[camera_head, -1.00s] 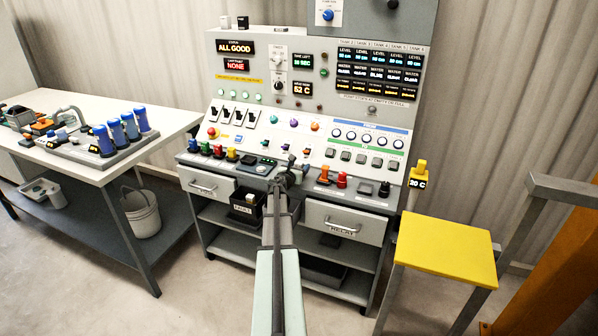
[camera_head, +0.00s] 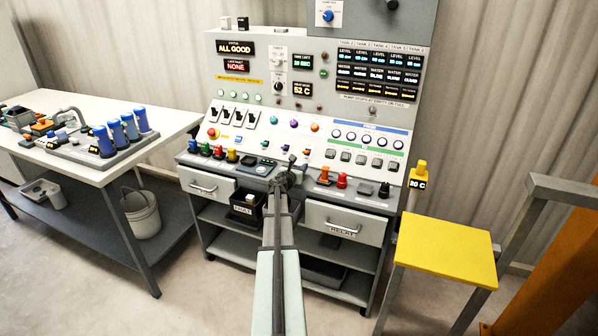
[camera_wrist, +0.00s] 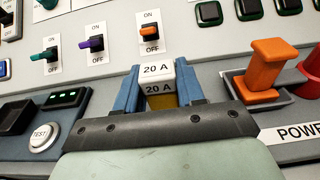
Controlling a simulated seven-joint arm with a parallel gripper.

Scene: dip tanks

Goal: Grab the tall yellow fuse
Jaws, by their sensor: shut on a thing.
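A fuse with a white cap marked 20 A (camera_wrist: 158,72) and a yellow body is between the blue fingers of my gripper (camera_wrist: 160,88) in the wrist view. The fingers are shut on its two sides. Its lower end is hidden behind the dark front of the gripper. In the head view my gripper (camera_head: 286,179) is at the front ledge of the control console, and the fuse cannot be made out there.
A tester with a TEST button (camera_wrist: 43,136) is left of my gripper in the wrist view. An orange plug (camera_wrist: 262,70) stands close on the right. Small switches (camera_wrist: 150,33) are on the panel behind. A yellow stool (camera_head: 446,250) stands right of the console.

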